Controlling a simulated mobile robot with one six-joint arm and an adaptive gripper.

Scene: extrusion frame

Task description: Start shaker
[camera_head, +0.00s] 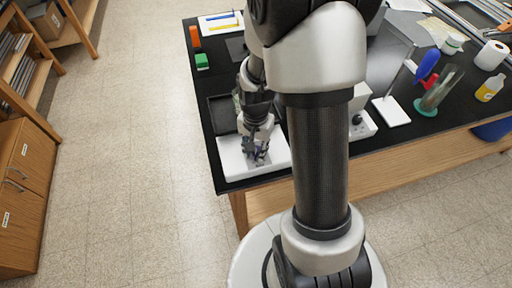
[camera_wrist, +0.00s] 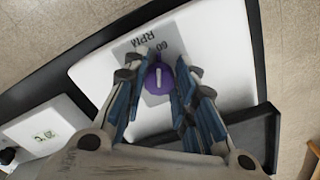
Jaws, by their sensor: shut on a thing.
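The shaker (camera_head: 232,160) is a white, flat-fronted device with a dark platform (camera_head: 222,113) behind it, near the left front corner of the black bench. In the wrist view its white front (camera_wrist: 105,75) carries a grey panel (camera_wrist: 135,48) marked "RPM" and "60". A round purple knob (camera_wrist: 158,80) with a white pointer line sits on that panel. My gripper (camera_head: 256,153) is over the shaker's front. In the wrist view my gripper (camera_wrist: 159,85) has one finger on each side of the knob and is shut on it. The fingers hide the knob's sides.
A white device with a dark knob (camera_head: 357,120) stands to the right, partly behind my arm. A hot-plate-like white base with a rod (camera_head: 391,112), a glass cylinder (camera_head: 440,92) and a yellow bottle (camera_head: 489,89) are farther right.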

